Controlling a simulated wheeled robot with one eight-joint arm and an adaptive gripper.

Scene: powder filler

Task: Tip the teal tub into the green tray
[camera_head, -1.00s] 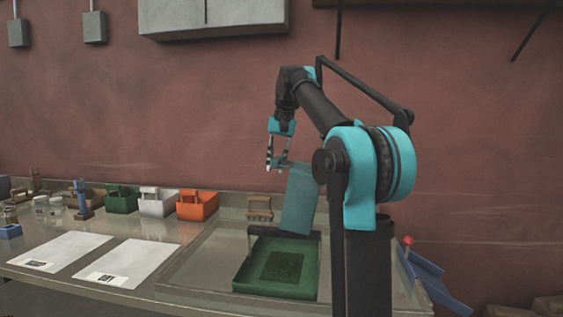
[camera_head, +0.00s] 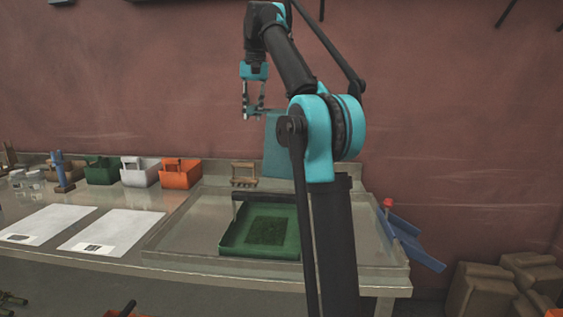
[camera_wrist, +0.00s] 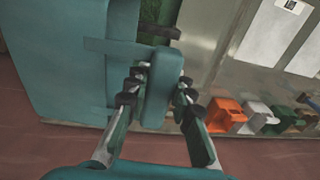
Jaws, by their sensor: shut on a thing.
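My gripper (camera_head: 252,114) is shut on the handle of the teal tub (camera_head: 278,145), holding it in the air above the far edge of the tray area. The tub looks close to upright in the head view, its right side hidden by my arm. In the wrist view the tub (camera_wrist: 65,60) fills the left, and its handle (camera_wrist: 160,90) sits between my fingers. The green tray (camera_head: 230,240) lies below and nearer the camera, with a dark green patch on its floor. A green part of it also shows in the wrist view (camera_wrist: 155,12). The tub's inside is hidden.
The green tray stands in a wide shallow metal pan (camera_head: 185,250). Orange (camera_head: 181,175), white (camera_head: 141,172) and green (camera_head: 102,172) bins line the back left. A wooden rack (camera_head: 244,175) stands behind the tray. A blue chute (camera_head: 412,240) is at right. White sheets lie left.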

